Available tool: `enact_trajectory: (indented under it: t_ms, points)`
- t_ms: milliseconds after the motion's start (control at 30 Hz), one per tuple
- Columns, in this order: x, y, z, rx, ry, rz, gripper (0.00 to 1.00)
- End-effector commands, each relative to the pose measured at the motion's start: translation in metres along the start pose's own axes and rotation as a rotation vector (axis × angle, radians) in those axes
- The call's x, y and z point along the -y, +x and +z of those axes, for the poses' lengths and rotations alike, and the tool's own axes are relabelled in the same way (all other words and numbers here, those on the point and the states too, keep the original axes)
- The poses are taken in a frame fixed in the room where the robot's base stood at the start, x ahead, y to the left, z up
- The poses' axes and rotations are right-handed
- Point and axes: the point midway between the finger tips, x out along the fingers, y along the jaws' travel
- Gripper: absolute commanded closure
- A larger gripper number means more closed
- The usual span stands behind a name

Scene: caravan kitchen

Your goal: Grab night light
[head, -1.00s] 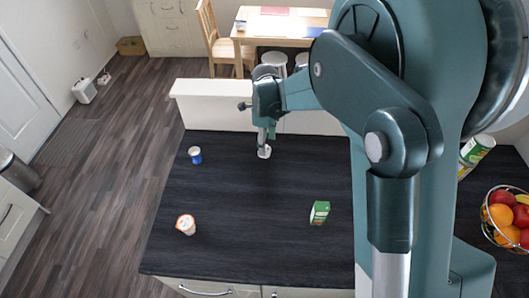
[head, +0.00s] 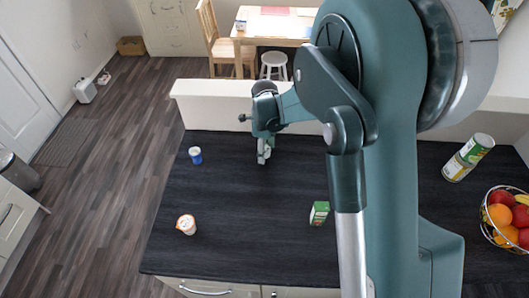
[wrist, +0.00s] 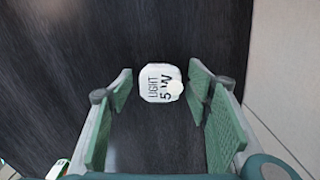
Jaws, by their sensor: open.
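The night light (wrist: 161,86) is a small white rounded block with dark lettering reading "LIGHT 5 W". In the wrist view it sits between the two green-padded fingers of my gripper (wrist: 160,76), nearer their tips, with a visible gap on each side. My gripper is open and points down at the dark worktop. In the head view my gripper (head: 264,151) is low over the back of the worktop, near the white ledge. The night light is mostly or wholly hidden by my gripper there.
On the dark worktop (head: 240,215) stand a blue-and-white pot (head: 195,155), a white-and-orange cup (head: 186,224), a green carton (head: 319,212), a tall can (head: 468,157) and a fruit bowl (head: 508,215). A white ledge (head: 215,105) rises behind. The worktop's middle is clear.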

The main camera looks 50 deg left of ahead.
Motion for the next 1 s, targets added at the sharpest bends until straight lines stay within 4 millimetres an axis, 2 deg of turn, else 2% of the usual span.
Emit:
enact_trajectory:
  t_ms: [533,567,700,800,1000]
  points:
    - [0.0000,0.0006,0.0000,0.000,0.000,0.000,0.51]
    - [0.0000,0.0006,0.0000,0.000,0.000,0.000,0.52]
    - [0.0000,0.0006,0.0000,0.000,0.000,0.000,0.70]
    - [0.0000,0.0006,0.0000,0.000,0.000,0.000,0.81]
    - [0.0000,0.0005,0.0000,0.000,0.000,0.000,0.81]
